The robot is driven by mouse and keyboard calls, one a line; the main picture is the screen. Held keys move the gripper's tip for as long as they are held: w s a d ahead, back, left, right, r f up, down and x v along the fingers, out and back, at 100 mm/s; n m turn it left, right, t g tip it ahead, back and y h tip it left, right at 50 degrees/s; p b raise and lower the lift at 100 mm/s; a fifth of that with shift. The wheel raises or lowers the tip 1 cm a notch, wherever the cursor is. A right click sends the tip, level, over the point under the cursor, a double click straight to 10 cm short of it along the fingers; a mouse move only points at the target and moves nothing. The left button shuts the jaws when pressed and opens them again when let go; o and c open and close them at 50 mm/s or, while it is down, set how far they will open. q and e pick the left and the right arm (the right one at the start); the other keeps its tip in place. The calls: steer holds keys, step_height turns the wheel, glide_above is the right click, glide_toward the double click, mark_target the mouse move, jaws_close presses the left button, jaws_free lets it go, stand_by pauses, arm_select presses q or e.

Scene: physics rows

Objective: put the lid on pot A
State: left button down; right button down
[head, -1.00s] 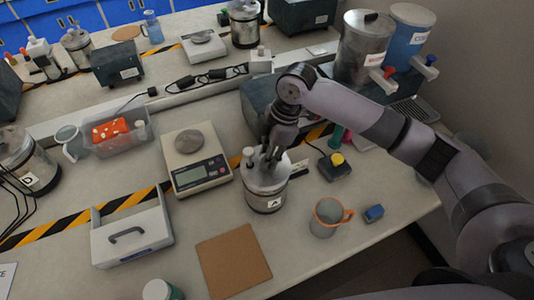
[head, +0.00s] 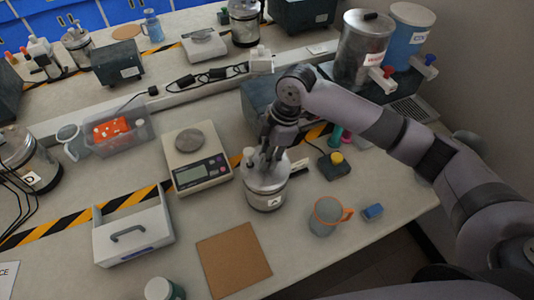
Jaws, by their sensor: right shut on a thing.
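Pot A (head: 262,200), a metal pot with an "A" label, stands upright on the bench right of the scale. My right gripper (head: 270,154) points down just above it and is shut on the lid (head: 263,177). The grey lid is level at the top of the pot, and its knob is hidden between the fingers. I cannot tell whether the lid rests fully on the rim. My left gripper is not in view.
A scale (head: 197,176) with a grey disc (head: 188,140) stands left of the pot. A brown mat (head: 234,260) lies in front. A mug (head: 325,217), blue block (head: 373,212) and yellow-button box (head: 335,166) are to the right. A white caddy (head: 133,233) stands at left.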

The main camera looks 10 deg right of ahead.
steer(key=shift+f, duration=0.25)
stand_by(0.3)
steer(key=c, duration=1.2)
jaws_free()
steer(key=shift+c, duration=0.2)
steer(key=shift+p, duration=0.3)
step_height(320, 180, up, 6)
steer(key=p, duration=0.6)
steer(key=shift+f, duration=0.15)
steer(key=shift+r+p, duration=0.8)
steer(key=shift+r, duration=0.4)
steer(key=shift+s+f, duration=0.1)
steer(key=shift+f, duration=0.05)
